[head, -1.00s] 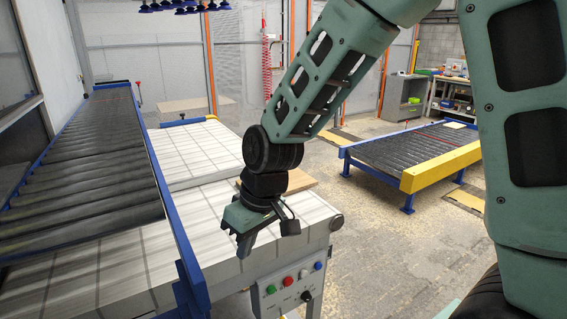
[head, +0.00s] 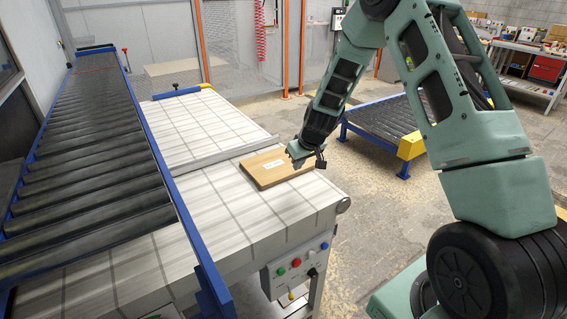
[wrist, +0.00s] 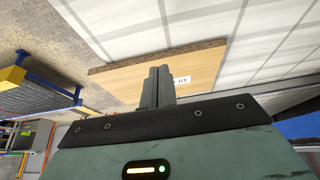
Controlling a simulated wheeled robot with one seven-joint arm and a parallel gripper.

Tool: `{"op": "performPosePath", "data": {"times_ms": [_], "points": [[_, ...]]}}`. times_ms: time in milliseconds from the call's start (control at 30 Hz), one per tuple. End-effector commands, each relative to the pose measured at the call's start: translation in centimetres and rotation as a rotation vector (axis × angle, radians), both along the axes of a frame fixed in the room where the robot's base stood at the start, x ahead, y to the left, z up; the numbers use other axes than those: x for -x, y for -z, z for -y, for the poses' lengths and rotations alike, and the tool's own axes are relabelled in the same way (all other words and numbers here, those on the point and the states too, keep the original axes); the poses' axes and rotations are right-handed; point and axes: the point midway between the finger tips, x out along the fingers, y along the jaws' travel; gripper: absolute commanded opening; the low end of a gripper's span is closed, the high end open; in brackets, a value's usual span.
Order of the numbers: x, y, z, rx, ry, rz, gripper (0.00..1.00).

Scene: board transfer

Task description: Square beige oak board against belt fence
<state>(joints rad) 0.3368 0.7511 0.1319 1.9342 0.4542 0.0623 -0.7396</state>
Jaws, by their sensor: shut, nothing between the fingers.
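The beige oak board (head: 262,176) lies flat on the white belt, with a small white label on its top face. A low grey fence (head: 222,153) crosses the belt just beyond it, and a narrow strip of belt seems to show between them. My gripper (head: 297,161) is shut and empty, at the board's right end. In the wrist view the shut fingers (wrist: 157,84) overlap the board (wrist: 116,80) beside its label, and its dark edge shows. Whether the fingers touch the board cannot be told.
The white belt table (head: 205,215) has bare belt in front of the board. A black roller conveyor (head: 95,160) with blue rails runs along the left. Another roller conveyor (head: 385,127) with a yellow end stands behind my arm. A button panel (head: 295,266) hangs at the near side.

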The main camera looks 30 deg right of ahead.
Motion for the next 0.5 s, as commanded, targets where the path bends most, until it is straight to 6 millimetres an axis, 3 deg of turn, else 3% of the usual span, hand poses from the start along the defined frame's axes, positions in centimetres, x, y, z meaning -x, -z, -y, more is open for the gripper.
{"op": "performPosePath", "data": {"times_ms": [500], "points": [[-0.7,2.5,-0.1,0.0,-0.001,-0.001,0.0]]}}
